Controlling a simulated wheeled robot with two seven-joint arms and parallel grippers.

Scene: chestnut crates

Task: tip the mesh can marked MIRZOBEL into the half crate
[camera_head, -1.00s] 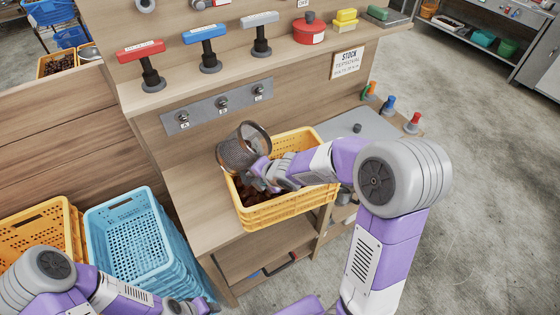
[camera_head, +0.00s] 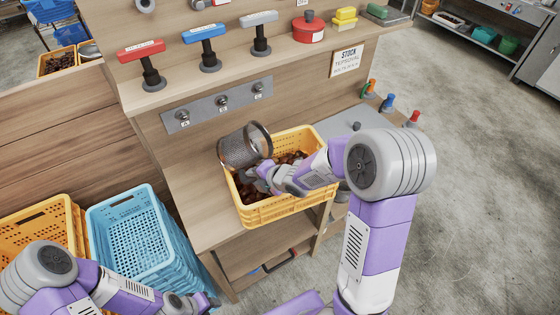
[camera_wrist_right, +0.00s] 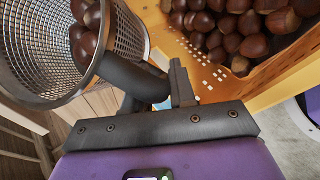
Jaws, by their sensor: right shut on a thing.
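The mesh can (camera_head: 236,153) is a dark metal mesh cylinder, tilted well over with its mouth facing right, above the left rim of the yellow half crate (camera_head: 282,210). No marking on it is readable. My right gripper (camera_head: 256,174) is shut on the can. The right wrist view shows the can (camera_wrist_right: 50,62) at upper left, with a few chestnuts (camera_wrist_right: 86,32) inside near its mouth. Many brown chestnuts (camera_head: 290,158) lie in the crate; they also show in the wrist view. My left gripper (camera_head: 207,302) is low at the bottom edge, its jaws too small to judge.
The half crate stands on a wooden bench (camera_head: 190,190). Blue crates (camera_head: 130,235) and a yellow crate (camera_head: 40,228) stand at left. Coloured pegs (camera_head: 388,103) stand at right.

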